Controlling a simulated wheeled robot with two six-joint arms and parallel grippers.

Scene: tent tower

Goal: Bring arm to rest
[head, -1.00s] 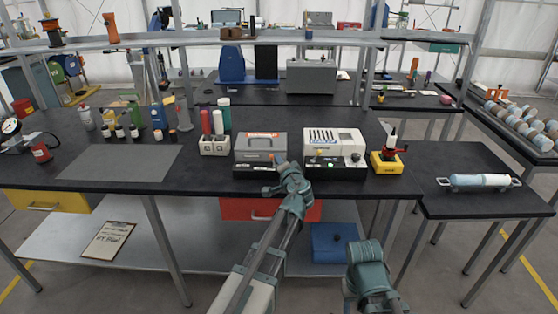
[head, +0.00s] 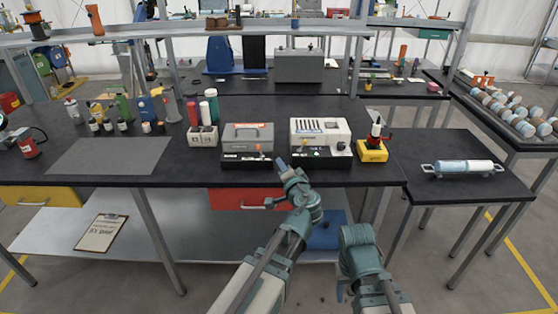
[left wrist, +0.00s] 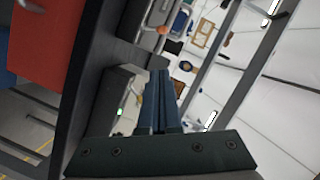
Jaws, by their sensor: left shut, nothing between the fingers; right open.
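My left gripper (head: 281,166) is shut and empty. Its tip is in front of the bench's front edge, below the gap between the two grey and white devices in the head view. The left wrist view shows its two blue fingers (left wrist: 158,100) pressed together with nothing between them. My right arm (head: 362,262) is at the lower right of the head view, low in front of the bench. I cannot make out its fingers clearly.
The black bench (head: 110,182) carries a grey-lidded device (head: 248,138), a white device (head: 320,132) and a yellow stand (head: 372,153). A side table (head: 450,200) holds a blue and white cylinder (head: 465,167). A red drawer (head: 240,199) is under the bench. Floor in front is clear.

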